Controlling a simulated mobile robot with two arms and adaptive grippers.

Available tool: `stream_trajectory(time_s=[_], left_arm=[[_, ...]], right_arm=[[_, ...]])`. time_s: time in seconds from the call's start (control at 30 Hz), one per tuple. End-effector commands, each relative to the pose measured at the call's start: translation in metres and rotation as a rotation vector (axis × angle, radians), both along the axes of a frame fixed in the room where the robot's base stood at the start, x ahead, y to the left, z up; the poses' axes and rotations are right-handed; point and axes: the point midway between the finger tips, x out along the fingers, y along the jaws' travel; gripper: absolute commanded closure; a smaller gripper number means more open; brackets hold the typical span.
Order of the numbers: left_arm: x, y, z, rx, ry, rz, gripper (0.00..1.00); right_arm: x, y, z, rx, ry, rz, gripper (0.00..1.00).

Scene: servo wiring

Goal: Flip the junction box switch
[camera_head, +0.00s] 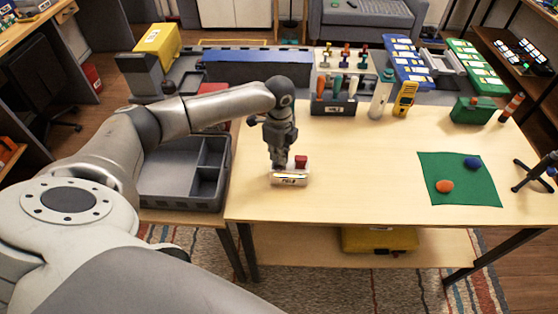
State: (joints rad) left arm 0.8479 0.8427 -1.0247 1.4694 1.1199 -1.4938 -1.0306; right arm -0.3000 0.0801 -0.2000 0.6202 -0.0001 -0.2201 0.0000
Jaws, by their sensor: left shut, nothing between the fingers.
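The junction box (290,180) is a small pale block with a label on its front. It sits near the front left of the wooden table. A red switch (301,161) stands on its top, at the right side. My left gripper (278,163) is shut and empty. It points down at the top of the box, just left of the red switch. I cannot tell whether its fingertips touch the box. The gripper hides the left part of the box's top. My right gripper is not in view.
A grey divided bin (183,205) stands left of the table (350,200). A green mat (459,195) holds an orange and a blue piece at the right. A tool holder (334,105), a spray bottle (381,95) and a yellow meter (405,98) line the back. The table's middle is clear.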

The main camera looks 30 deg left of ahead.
Motion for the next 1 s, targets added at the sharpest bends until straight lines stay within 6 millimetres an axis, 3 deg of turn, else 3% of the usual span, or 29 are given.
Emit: stream_trajectory(time_s=[1.0], left_arm=[[0.0, 0.0, -0.016, 0.0, 0.0, 0.0, 1.0]], right_arm=[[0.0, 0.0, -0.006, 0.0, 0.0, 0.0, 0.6]])
